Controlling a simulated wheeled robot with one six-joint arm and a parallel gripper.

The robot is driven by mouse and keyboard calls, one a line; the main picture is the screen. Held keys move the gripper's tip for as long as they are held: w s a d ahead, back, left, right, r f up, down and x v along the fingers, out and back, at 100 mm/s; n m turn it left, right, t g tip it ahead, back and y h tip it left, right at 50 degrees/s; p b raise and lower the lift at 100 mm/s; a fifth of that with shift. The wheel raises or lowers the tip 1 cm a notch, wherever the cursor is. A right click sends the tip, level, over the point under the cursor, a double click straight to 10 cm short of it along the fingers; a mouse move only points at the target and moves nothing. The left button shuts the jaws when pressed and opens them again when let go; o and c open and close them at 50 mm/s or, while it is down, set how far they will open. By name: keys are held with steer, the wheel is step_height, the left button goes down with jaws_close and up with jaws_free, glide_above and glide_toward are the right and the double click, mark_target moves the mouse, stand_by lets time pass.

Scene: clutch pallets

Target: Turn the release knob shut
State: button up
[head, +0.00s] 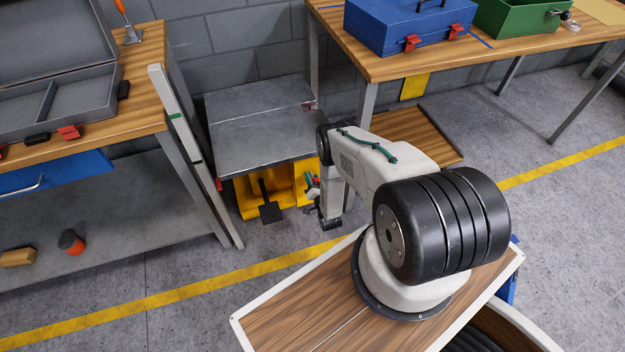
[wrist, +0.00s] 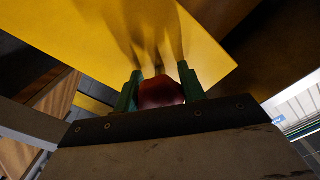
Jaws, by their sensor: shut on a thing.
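The red release knob (wrist: 162,93) sits in the middle of the wrist view, below a yellow panel (wrist: 130,35). My gripper (wrist: 161,76) has one green finger on each side of the knob and is shut on it. The knob's markings and turn angle cannot be made out. In the head view my gripper (head: 312,187) is low beside the yellow base (head: 245,195) of a grey-topped lift table (head: 260,135). My arm partly hides that spot.
A black pedal (head: 270,211) juts from the yellow base. A leaning grey post (head: 190,145) and a wooden workbench (head: 145,75) stand to the left. Another workbench (head: 400,65) bears a blue toolbox (head: 385,30) and a green one (head: 505,18). The floor in front is clear.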

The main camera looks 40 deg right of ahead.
steer(key=o, duration=1)
steer(key=shift+s, duration=0.1)
steer(key=v, duration=0.7)
steer(key=shift+s+a, duration=0.15)
steer(key=shift+s, duration=0.15)
